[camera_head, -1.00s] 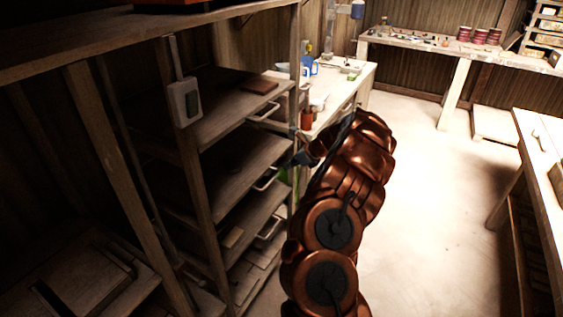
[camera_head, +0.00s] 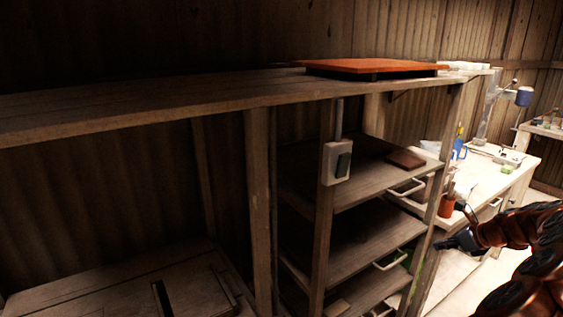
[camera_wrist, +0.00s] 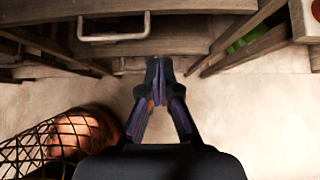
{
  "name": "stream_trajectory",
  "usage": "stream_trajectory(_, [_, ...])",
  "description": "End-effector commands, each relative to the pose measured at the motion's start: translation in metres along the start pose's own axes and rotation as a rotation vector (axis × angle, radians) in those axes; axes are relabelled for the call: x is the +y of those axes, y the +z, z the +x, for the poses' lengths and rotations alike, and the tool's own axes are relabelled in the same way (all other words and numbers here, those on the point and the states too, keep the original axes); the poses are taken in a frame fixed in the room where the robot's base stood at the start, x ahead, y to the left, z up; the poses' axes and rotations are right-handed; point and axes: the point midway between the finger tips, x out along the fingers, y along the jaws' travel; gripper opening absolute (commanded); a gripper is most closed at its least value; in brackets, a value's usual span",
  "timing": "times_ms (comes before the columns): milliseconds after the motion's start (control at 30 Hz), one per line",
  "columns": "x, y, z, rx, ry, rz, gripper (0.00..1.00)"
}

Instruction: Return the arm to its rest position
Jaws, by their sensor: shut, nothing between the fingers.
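My gripper (camera_wrist: 160,72) is shut and empty in the wrist view, its dark fingertips together above the pale floor. In the head view, my gripper (camera_head: 440,244) shows small at the lower right, beside the right-hand post of the shelf rack. My copper-coloured arm reaches in from the right edge of that view. In the wrist view, a drawer with a metal handle (camera_wrist: 113,28) lies beyond the fingertips. I cannot tell the exact gap between the fingers and the furniture.
The wooden shelf rack (camera_head: 358,189) stands left of my gripper, with a switch box (camera_head: 336,163) on its post. An orange-red board (camera_head: 372,66) lies on the top shelf. A workbench (camera_head: 492,173) with a brown pot (camera_head: 447,205) stands behind.

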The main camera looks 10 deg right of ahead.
Motion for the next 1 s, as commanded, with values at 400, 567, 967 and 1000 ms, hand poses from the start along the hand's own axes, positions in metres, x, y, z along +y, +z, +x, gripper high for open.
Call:
stream_trajectory(400, [0.159, 0.098, 0.014, 0.016, 0.246, -0.564, 0.00])
stream_trajectory(567, [0.237, 0.117, 0.008, 0.028, 0.359, -0.844, 0.00])
stream_trajectory(967, [0.401, 0.094, -0.034, 0.068, 0.639, -1.509, 0.00])
stream_trajectory(1000, [0.413, 0.088, -0.040, 0.075, 0.666, -1.572, 0.00])
